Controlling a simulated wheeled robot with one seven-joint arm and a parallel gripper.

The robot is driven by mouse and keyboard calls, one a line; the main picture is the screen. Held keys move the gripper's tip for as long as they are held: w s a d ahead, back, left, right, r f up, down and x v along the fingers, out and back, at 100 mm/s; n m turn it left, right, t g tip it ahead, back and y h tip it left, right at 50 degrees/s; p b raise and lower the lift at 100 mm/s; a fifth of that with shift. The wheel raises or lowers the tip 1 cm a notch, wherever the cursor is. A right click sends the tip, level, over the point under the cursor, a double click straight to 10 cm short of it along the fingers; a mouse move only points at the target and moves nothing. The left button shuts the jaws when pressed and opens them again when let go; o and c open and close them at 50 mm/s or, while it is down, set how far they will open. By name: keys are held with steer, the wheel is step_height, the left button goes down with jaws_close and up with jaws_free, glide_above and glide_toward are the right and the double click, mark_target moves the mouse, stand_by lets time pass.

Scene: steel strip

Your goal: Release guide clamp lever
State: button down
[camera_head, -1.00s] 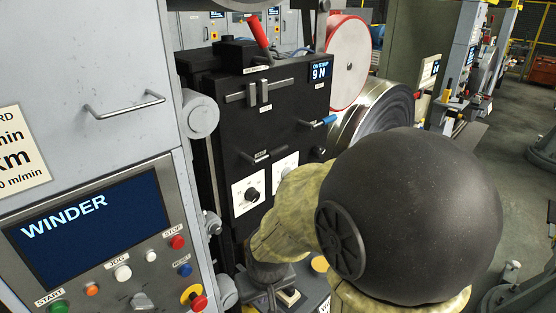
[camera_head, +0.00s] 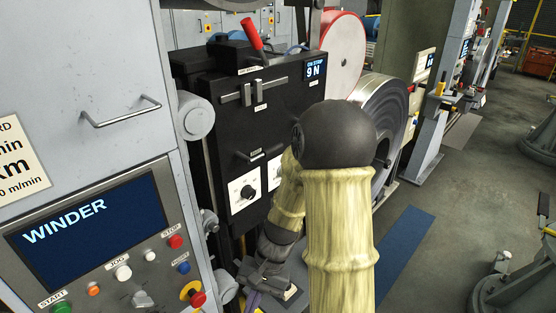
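The black machine panel (camera_head: 228,118) carries several levers, with labels too small to read, so I cannot tell which is the guide clamp lever. A red-handled lever (camera_head: 253,34) stands tilted on its top. A short dark lever (camera_head: 262,155) sticks out of its front, above a white dial plate (camera_head: 245,190). A blue-tipped lever on the panel's right side is now hidden behind my arm's dark elbow. My gripper (camera_head: 264,277) seems to be the dark end low beside the panel, below these levers. Its fingers are not clear, and nothing is seen held.
The winder cabinet (camera_head: 105,65) with its bar handle and button console (camera_head: 150,270) fills the left. A red-rimmed disc (camera_head: 343,57) and a metal strip coil (camera_head: 385,100) stand behind my elbow.

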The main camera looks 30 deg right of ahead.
steer(key=w+d+r+m+t+y+p, duration=0.1)
steer(key=w+r+m+t+y+p, duration=0.1)
steer(key=w+m+t+y, duration=0.3)
steer(key=w+d+r+m+t+y+p, duration=0.1)
steer(key=w+d+r+m+t+y, duration=0.15)
steer(key=w+m+y, duration=0.35)
steer(key=w+d+r+m+t+h+p, duration=0.1)
steer(key=w+d+m+t+h, duration=0.2)
steer(key=d+m+t, duration=0.4)
steer(key=w+d+r+m+t+h+p, duration=0.1)
steer(key=w+d+r+m+t+h, duration=0.1)
steer(key=w+d+m+t+h, duration=0.2)
steer(key=d+m+t+h, duration=0.1)
steer(key=d+m+t, duration=0.2)
steer(key=d+t, duration=0.4)
steer(key=shift+d+r, duration=0.25)
steer(key=shift+d, duration=0.45)
steer(key=shift+r, duration=0.1)
steer(key=s+r+p+x, duration=0.1)
steer(key=r+p+x, duration=0.1)
steer(key=p+x, duration=0.5)
steer(key=x, duration=0.5)
steer(key=shift+d+r, duration=0.25)
steer(key=shift+r, duration=0.05)
